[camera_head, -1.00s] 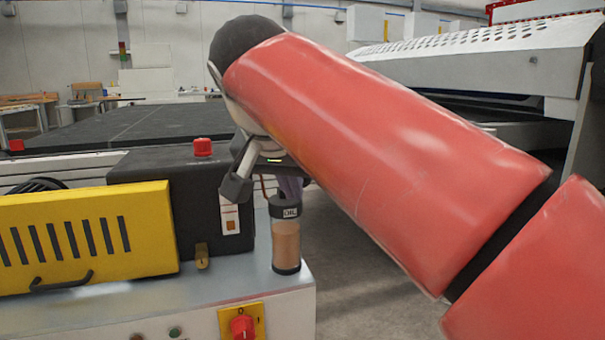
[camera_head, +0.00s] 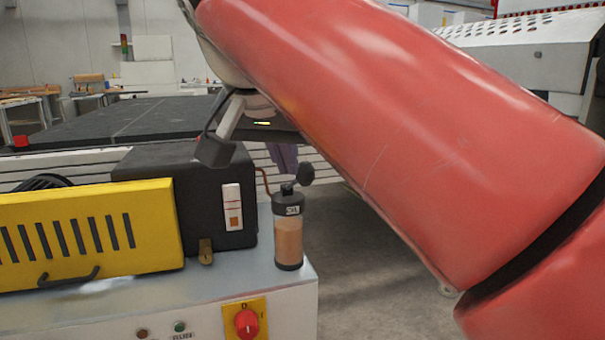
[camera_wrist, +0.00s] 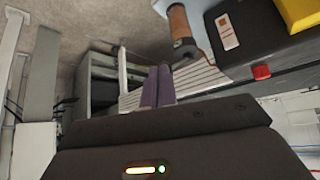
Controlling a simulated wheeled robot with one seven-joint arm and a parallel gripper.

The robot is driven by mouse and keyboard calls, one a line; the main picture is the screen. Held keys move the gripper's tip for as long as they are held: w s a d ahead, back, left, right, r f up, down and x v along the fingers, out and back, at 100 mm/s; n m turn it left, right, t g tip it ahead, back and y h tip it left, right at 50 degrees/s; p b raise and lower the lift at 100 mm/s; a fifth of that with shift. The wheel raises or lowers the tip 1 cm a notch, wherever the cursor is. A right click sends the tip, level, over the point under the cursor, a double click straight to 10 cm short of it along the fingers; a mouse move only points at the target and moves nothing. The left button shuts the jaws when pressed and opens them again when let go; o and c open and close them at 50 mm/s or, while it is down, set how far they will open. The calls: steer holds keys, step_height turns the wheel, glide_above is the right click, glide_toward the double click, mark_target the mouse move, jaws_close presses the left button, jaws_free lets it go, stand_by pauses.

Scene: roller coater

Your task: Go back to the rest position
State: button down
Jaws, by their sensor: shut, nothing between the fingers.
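My gripper (camera_head: 285,157) shows in the head view as purple fingers below my red arm, behind and above the oil bottle. Its upper part is hidden by my arm. In the wrist view the two purple fingers (camera_wrist: 157,87) are together with nothing between them. The oil bottle (camera_head: 289,238), dark-capped with brown contents, stands upright on the machine's front right corner. A black knob shows beside its cap. The bottle also appears upside down in the wrist view (camera_wrist: 181,24), apart from the fingers.
A black box (camera_head: 165,170) and a yellow slotted cover (camera_head: 95,228) stand left of the bottle. A red rotary switch (camera_head: 246,323) is on the front panel. A wide dark table (camera_head: 110,125) lies behind. Bare floor (camera_head: 385,265) is open right of the machine.

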stand_by(0.3)
steer(key=s+d+f+n, duration=0.1)
steer(key=s+d+f, duration=0.3)
steer(key=f, duration=0.6)
steer(key=s+d+f+n+g+y, duration=0.1)
steer(key=s+d+f, duration=0.3)
steer(key=f, duration=0.7)
steer(key=s+d+f+n+y, duration=0.1)
steer(key=s+d+f, duration=0.3)
steer(key=d+f, duration=0.4)
step_height(320, 180, down, 3)
steer(key=shift+r+g, duration=0.15)
steer(key=shift+g, duration=0.15)
steer(key=shift+d, duration=0.1)
